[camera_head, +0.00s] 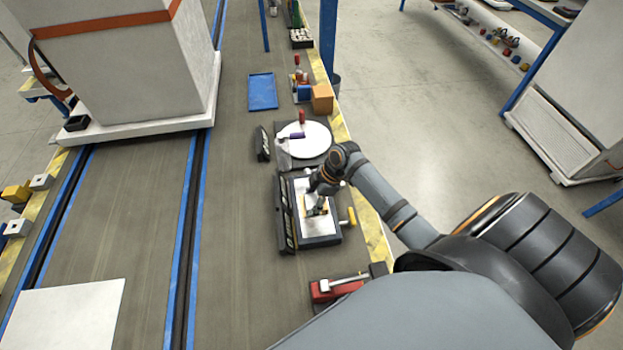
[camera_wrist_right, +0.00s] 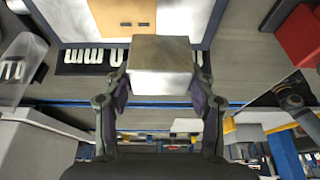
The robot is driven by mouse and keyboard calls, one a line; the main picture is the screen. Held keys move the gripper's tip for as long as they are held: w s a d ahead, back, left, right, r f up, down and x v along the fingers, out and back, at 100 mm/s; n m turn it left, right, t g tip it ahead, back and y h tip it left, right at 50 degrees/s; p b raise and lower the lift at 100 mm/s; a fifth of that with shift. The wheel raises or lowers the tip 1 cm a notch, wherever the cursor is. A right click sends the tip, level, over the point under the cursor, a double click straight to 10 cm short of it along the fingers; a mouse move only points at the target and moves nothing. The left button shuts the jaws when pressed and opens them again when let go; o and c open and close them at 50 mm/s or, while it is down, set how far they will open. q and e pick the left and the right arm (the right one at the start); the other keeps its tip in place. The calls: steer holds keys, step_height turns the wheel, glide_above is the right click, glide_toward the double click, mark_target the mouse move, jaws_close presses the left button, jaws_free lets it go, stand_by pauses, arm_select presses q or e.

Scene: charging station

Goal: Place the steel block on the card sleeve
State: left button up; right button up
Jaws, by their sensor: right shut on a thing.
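A grey steel block (camera_wrist_right: 160,66) shows in the right wrist view, held between the two fingers of my right gripper (camera_wrist_right: 160,88). In the head view my right gripper (camera_head: 318,198) is over a black-framed device with a white top (camera_head: 317,222); the block is too small to make out there. A flat tan piece (camera_wrist_right: 120,14) that looks like the card sleeve lies on the white surface, partly cut off by the wrist view's top edge. The block covers part of the area beside it. I cannot tell the gap between block and sleeve. My left gripper is not in view.
A round white plate (camera_head: 313,143) with a purple item lies behind the device. A blue tray (camera_head: 262,92) and an orange box (camera_head: 322,98) stand farther back. A red tool (camera_head: 335,287) lies in front. A yellow knob (camera_head: 348,216) sits at the device's right side.

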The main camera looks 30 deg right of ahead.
mark_target(311, 205)
steer(key=shift+w+d+f, duration=0.2)
steer(key=shift+w+f, duration=0.25)
steer(key=shift+f, duration=0.1)
steer(key=shift+w+d+f, duration=0.2)
steer(key=shift+w+f, duration=0.2)
steer(key=shift+f, duration=0.1)
steer(key=shift+w+f, duration=0.1)
steer(key=shift+f, duration=1.55)
steer(key=shift+f, duration=0.15)
steer(key=o, duration=1.6)
steer(key=shift+o, duration=0.2)
steer(key=v, duration=1.2)
steer(key=shift+d+p, duration=0.15)
steer(key=shift+p, duration=0.2)
